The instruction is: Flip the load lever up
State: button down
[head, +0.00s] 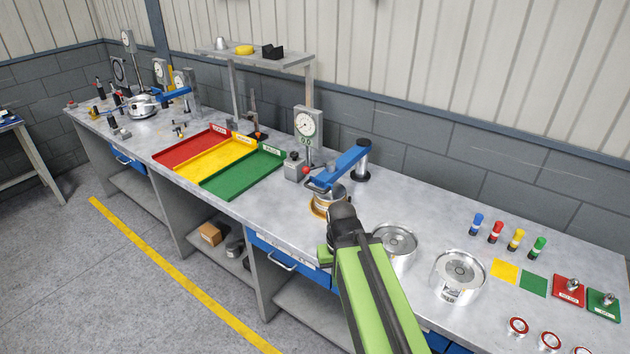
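A test station with a dial gauge (306,124) on a grey post stands behind the middle of the bench. At its foot is a grey box (294,168) with a dark knob on top and a small red ball (306,171) at its right side. The red ball may be the end of the load lever; the lever itself is too small to make out. A blue arm (345,165) reaches from a black and silver post over a round metal part on a tan ring (325,205). My gripper (341,213) is in front of this part; its fingers are hidden, and contact cannot be told.
Two round metal clutch parts (459,274) stand right of my arm. Red, yellow and green trays (242,174) lie to the left. Small coloured bottles (496,232) and coloured pads stand at the right. A shelf (258,59) rises behind the trays. Bench between trays and bottles is partly clear.

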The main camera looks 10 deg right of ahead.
aim_at(306, 171)
jog(key=u, duration=0.05)
jog(key=k, duration=0.4)
jog(key=z, duration=0.55)
jog(key=i, duration=1.05)
jog(key=u, duration=2.15)
jog(key=k, duration=0.95)
jog(key=z, duration=0.15)
jog(key=i, duration=0.7)
jog(key=u, duration=0.1)
